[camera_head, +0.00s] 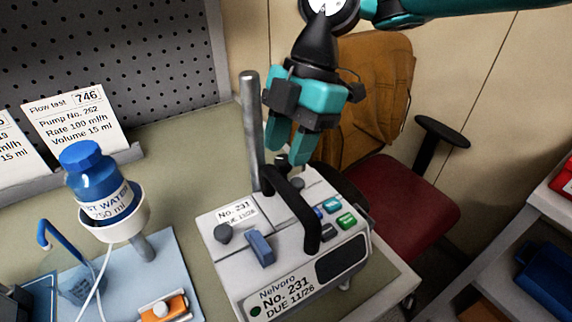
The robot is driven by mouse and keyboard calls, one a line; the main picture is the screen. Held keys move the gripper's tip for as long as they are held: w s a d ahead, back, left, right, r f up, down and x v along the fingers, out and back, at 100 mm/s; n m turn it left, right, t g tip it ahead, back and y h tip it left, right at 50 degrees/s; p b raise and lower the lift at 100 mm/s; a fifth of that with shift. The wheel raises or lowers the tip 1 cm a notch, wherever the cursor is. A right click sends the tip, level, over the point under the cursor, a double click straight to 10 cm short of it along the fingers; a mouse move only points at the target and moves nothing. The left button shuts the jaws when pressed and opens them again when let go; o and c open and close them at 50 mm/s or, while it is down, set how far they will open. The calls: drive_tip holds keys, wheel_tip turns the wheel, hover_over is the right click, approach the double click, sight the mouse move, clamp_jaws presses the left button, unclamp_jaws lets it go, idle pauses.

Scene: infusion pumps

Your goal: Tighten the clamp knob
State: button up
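My gripper (290,152) points down above the back of the white infusion pump (232,264), just right of the upright metal pole (250,125). A narrow gap shows between its two teal fingers. A small dark part (282,160) shows at the fingertips; it may be the clamp knob, but it is mostly hidden. I cannot tell whether the fingers touch it. The pump is labelled Nelvoro No. 231 and has a black carry handle (301,215) across its top. A grey knob (223,233) and a blue lever (260,248) are on its left part.
A blue-capped bottle (86,172) stands in a white ring holder on a light blue base at left. Pump cards (75,112) lean by the pegboard. A red chair (405,205) with a brown jacket stands behind the bench. Bench surface (185,185) behind the pump is clear.

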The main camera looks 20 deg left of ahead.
drive_tip(key=shift+x, duration=0.75)
drive_tip(key=c, duration=0.7)
drive_tip(key=shift+o, duration=0.2)
drive_tip(key=shift+f+m+t+y+b, duration=0.1)
drive_tip(key=shift+m+t+y+b, duration=0.3)
drive_tip(key=shift+m+b, duration=0.8)
drive_tip(key=shift+s+d+m+t+y+b, duration=0.1)
drive_tip(key=shift+m+t+y+b, duration=0.4)
drive_tip(key=shift+m, duration=1.4)
